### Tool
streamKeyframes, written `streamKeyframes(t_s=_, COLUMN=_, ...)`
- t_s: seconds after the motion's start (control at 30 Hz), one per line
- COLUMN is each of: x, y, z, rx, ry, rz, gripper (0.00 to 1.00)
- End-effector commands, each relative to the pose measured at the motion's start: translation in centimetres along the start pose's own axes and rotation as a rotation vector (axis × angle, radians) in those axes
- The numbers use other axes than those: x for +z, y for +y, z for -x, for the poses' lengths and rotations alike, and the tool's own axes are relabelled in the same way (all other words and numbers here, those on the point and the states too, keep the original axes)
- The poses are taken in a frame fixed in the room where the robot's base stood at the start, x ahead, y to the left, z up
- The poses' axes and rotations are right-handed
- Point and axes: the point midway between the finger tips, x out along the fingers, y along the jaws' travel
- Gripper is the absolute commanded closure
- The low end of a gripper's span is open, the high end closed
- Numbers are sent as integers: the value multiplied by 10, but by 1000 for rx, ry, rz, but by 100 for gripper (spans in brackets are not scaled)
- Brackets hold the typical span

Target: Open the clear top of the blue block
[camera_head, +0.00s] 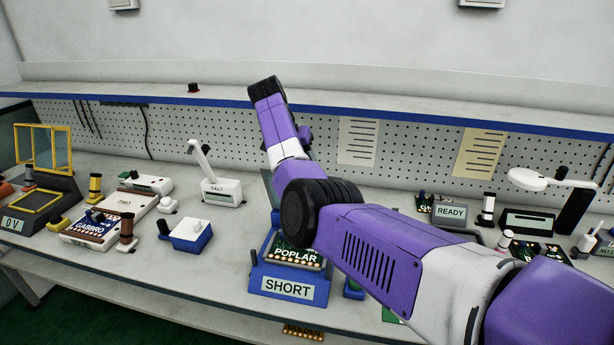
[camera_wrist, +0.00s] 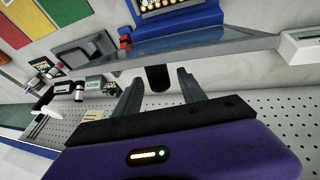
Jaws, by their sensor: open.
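The blue block (camera_head: 289,287) with the SHORT label stands at the bench's front middle, holding a green board marked POPLAR (camera_head: 296,253). Its clear top (camera_head: 268,187) shows as a thin grey panel standing up at the block's back, mostly hidden by my arm. In the wrist view the blue block (camera_wrist: 208,19) is at the top edge, and the clear top (camera_wrist: 215,42) runs as a pale see-through strip below it. My gripper (camera_wrist: 160,77) is open and empty, its fingertips close to that strip; I cannot tell whether they touch. My arm hides the gripper in the head view.
A smaller blue block with a white top (camera_head: 188,233) sits to the left. A SALT box (camera_head: 221,191) stands behind it. A READY box (camera_head: 452,212) and a lamp (camera_head: 535,180) stand at right. The shelf (camera_head: 400,117) overhangs the pegboard behind.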

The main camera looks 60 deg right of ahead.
Motion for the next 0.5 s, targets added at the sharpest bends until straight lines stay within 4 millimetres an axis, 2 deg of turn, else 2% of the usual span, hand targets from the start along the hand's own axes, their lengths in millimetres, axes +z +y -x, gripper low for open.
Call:
streamKeyframes(t_s=0.2, x=0, y=0, z=28, rx=-1, ry=1, rz=-1, gripper=52)
streamKeyframes(t_s=0.5, x=0, y=0, z=36, rx=0, ry=1, rz=-1, gripper=52)
